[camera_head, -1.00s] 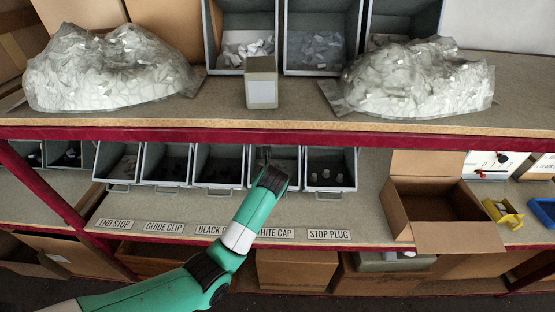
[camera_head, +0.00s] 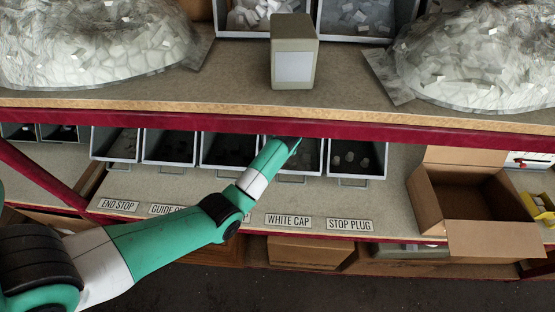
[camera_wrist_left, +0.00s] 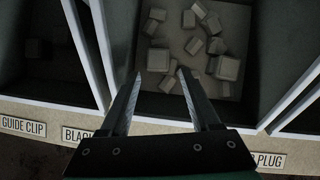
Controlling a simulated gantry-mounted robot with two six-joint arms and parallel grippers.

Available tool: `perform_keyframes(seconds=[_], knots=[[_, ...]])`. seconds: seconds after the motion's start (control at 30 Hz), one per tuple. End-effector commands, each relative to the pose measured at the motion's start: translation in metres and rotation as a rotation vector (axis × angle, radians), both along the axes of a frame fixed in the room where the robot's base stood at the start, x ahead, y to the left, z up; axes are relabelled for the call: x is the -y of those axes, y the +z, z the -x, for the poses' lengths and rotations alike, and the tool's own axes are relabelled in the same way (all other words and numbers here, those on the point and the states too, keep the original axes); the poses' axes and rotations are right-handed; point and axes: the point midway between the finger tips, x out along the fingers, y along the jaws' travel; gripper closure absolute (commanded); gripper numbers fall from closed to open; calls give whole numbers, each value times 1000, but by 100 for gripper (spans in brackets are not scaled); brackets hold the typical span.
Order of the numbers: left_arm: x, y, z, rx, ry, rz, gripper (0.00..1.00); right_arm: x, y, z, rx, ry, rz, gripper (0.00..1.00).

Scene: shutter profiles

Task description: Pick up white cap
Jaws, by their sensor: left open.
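Several white caps (camera_wrist_left: 228,68) lie loose on the floor of an open grey bin (camera_wrist_left: 270,60) in the left wrist view, looking grey in the shadow. The bin stands behind the WHITE CAP label (camera_head: 288,221) in the head view. My left gripper (camera_wrist_left: 160,73) is open and points down into this bin. Its fingers are empty, with caps showing between and beyond their tips. One cap (camera_wrist_left: 158,60) shows just past the tips; the remaining height above it cannot be told. In the head view the gripper is mostly hidden behind the arm and shelf edge. My right gripper is not in view.
Bin walls stand close on both sides of my left gripper, with neighbouring bins beyond. The red-edged upper shelf (camera_head: 330,127) overhangs the bins. An open cardboard box (camera_head: 470,235) stands to the right.

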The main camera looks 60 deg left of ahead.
Motion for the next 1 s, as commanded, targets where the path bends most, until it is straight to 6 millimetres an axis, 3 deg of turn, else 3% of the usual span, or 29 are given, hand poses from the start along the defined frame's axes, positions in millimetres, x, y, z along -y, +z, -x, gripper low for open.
perform_keyframes(seconds=[0.17, 0.4, 0.7, 1.0], knots=[[-4, -7, -1, 1, 1, -1, 37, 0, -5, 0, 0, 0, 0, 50], [-26, -40, -6, 1, 0, 0, 37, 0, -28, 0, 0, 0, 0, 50], [-29, -43, -8, 2, -1, 0, 39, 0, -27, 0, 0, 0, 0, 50], [-29, -43, -8, 2, -1, 0, 93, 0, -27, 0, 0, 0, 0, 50]])
